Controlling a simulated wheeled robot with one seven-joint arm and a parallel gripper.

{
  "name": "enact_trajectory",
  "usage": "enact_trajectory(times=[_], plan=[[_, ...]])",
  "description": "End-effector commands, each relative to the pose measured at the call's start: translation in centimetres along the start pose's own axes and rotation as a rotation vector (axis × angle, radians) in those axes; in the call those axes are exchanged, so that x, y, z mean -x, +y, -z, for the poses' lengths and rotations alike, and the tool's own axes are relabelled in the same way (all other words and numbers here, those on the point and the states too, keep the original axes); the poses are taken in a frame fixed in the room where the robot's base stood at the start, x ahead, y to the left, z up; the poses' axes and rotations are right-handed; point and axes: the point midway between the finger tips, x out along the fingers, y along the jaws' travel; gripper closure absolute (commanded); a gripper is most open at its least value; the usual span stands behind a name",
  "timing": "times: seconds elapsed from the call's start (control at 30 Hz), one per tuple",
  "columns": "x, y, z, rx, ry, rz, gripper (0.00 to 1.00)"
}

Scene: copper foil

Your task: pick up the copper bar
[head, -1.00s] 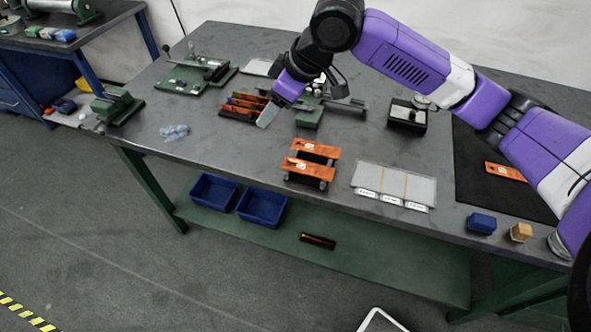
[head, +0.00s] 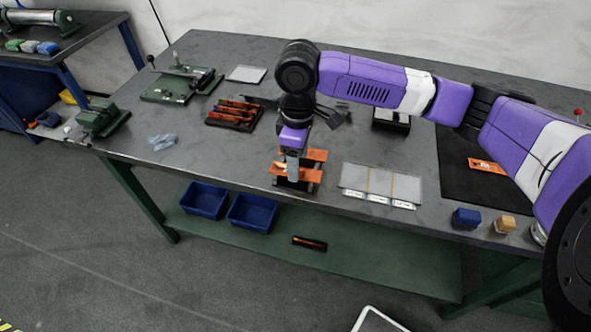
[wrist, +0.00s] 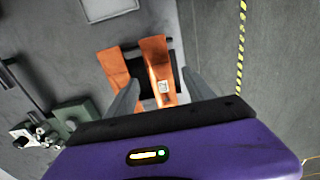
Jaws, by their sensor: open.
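Two orange copper-coloured bars lie side by side across a dark stand on the workbench. The front bar (head: 308,175) carries a small pale label, seen in the wrist view (wrist: 159,66). The back bar (head: 318,155) shows at the left in the wrist view (wrist: 118,72). My gripper (head: 292,174) points down over the stand and partly hides both bars. In the wrist view its open fingers (wrist: 160,96) lie on either side of the front bar. I cannot tell whether they touch it.
A rack of orange bars (head: 234,113) stands behind left. Clear plates with labels (head: 380,183) lie to the right. Another orange piece (head: 486,165) lies on a black mat (head: 455,150). A blue block (head: 466,218) and a tan block (head: 505,224) sit near the front edge.

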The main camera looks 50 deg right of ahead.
Motion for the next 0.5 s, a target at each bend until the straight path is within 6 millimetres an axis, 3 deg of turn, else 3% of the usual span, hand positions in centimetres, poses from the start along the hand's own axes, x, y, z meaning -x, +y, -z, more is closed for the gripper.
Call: enact_trajectory(times=[0.13, 0.4, 0.5], plan=[[-1.4, -0.1, 0.0, -0.001, 0.000, 0.002, 0.38], [-1.8, -0.1, 0.0, 0.000, 0.001, 0.001, 0.38], [-1.8, -0.1, 0.0, 0.000, 0.002, 0.001, 0.58]])
